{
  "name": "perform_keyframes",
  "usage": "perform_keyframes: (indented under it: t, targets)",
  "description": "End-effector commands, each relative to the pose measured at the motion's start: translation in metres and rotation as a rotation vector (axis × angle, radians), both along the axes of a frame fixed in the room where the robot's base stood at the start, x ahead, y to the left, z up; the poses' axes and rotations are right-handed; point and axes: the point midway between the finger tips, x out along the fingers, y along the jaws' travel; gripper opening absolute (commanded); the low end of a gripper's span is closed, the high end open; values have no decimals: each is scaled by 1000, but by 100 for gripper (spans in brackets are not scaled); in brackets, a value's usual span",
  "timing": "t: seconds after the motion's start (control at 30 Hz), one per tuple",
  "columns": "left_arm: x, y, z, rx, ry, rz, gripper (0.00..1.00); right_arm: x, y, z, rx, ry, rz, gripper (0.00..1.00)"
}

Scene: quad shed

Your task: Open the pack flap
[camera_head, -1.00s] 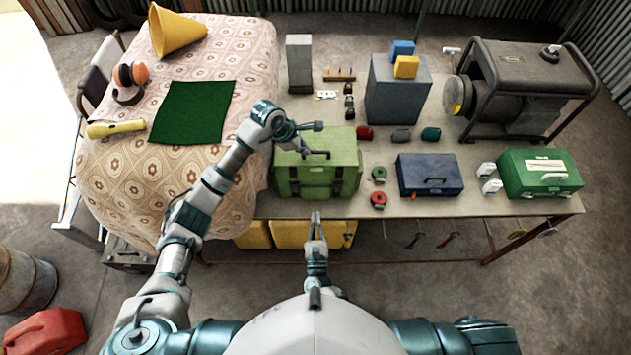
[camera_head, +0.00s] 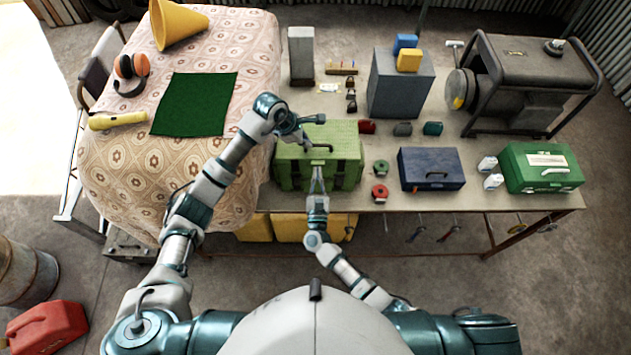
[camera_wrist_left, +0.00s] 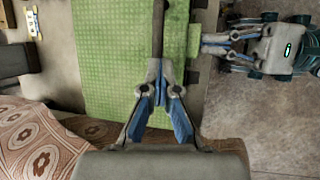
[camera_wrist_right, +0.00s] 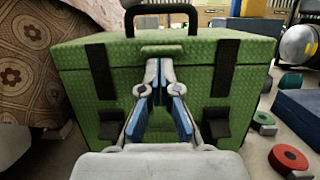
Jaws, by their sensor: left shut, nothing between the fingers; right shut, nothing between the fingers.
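The pack is a green textured box (camera_head: 290,175) with two dark front straps and a dark top handle, standing at the table's front edge. Its lid lies closed. A small green tab (camera_wrist_right: 162,49) sticks out at the lid's front edge. My right gripper (camera_head: 317,172) is shut and empty at the pack's front; in the right wrist view its fingertips (camera_wrist_right: 160,65) are just below the tab, contact unclear. My left gripper (camera_head: 309,143) is shut and empty over the lid; in the left wrist view its fingertips (camera_wrist_left: 160,68) point along the dark handle (camera_wrist_left: 158,30).
Red and green tape rolls (camera_head: 380,193) and a blue case (camera_head: 430,170) stand right of the pack. A green case (camera_head: 540,170) and a generator (camera_head: 525,85) are farther right. A patterned cloth (camera_head: 130,185) covers the left table. Yellow bins (camera_head: 290,228) sit below.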

Motion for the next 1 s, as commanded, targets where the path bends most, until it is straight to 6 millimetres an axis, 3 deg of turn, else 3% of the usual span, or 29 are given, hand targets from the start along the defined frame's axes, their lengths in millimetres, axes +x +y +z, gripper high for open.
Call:
perform_keyframes:
  t: [0.03,0.37,0.6,0.8,0.97,1.0]
  targets:
    - [-3,-1,-10,7,14,-1,0,0,0,0,1,0,0,0]
    - [-3,-2,-10,6,14,-2,0,0,0,2,1,0,-1,0]
    - [-3,-2,-10,6,14,-2,0,1,-1,24,2,-4,-1,0]
    - [-4,-3,-10,5,15,-3,0,2,-1,26,3,-10,-2,0]
    - [-4,-3,-9,5,16,-3,37,3,-1,28,4,-13,-3,0]
    - [-4,-3,-9,4,16,-4,37,3,-1,28,4,-13,-3,0]
